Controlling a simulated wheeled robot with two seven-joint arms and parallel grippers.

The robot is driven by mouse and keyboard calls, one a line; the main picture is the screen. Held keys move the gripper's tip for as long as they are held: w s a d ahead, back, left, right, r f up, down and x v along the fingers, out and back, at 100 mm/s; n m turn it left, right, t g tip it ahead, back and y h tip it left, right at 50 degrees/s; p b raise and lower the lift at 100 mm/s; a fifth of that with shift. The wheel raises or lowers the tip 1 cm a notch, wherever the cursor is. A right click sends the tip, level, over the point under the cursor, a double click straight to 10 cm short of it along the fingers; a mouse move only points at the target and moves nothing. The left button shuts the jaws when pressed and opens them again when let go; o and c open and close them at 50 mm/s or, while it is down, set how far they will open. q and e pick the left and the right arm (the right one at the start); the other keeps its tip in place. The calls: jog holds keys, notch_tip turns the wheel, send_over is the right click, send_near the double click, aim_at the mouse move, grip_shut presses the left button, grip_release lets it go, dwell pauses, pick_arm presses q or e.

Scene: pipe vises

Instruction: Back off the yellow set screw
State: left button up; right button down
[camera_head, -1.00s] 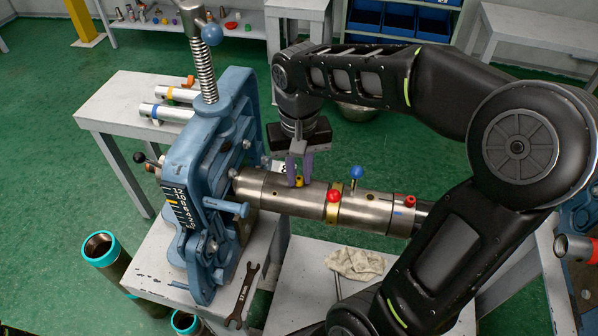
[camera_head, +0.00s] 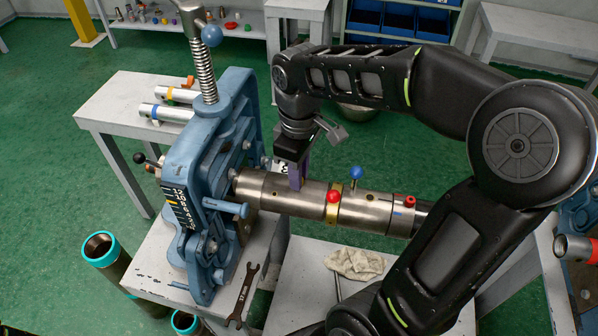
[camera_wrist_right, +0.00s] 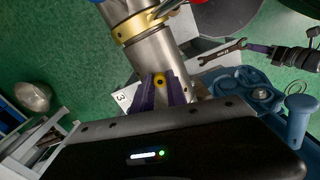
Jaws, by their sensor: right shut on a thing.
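The yellow set screw (camera_wrist_right: 159,80) stands on the steel pipe (camera_head: 262,192) and shows in the right wrist view as a yellow head with a dark socket. My right gripper (camera_head: 298,184) points down onto the pipe from above. Its purple fingers are shut on the yellow set screw, one on each side of it in the wrist view. In the head view the fingers line up one behind the other and almost wholly hide the screw.
The blue vise (camera_head: 215,150) holds the pipe's left end. A red screw (camera_head: 334,196) at the brass collar, a blue-knobbed pin (camera_head: 356,172) and a red fitting (camera_head: 409,201) stick up farther right. A wrench (camera_head: 243,295) and a rag (camera_head: 355,263) lie below.

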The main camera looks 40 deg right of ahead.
jog(key=shift+s+f+n, duration=0.1)
jog(key=shift+f+n, duration=0.1)
jog(key=shift+n, duration=0.6)
jog(key=c, duration=1.3)
grip_release()
jog(key=shift+r, duration=0.1)
jog(key=shift+r, duration=0.1)
jog(key=shift+r, duration=3.85)
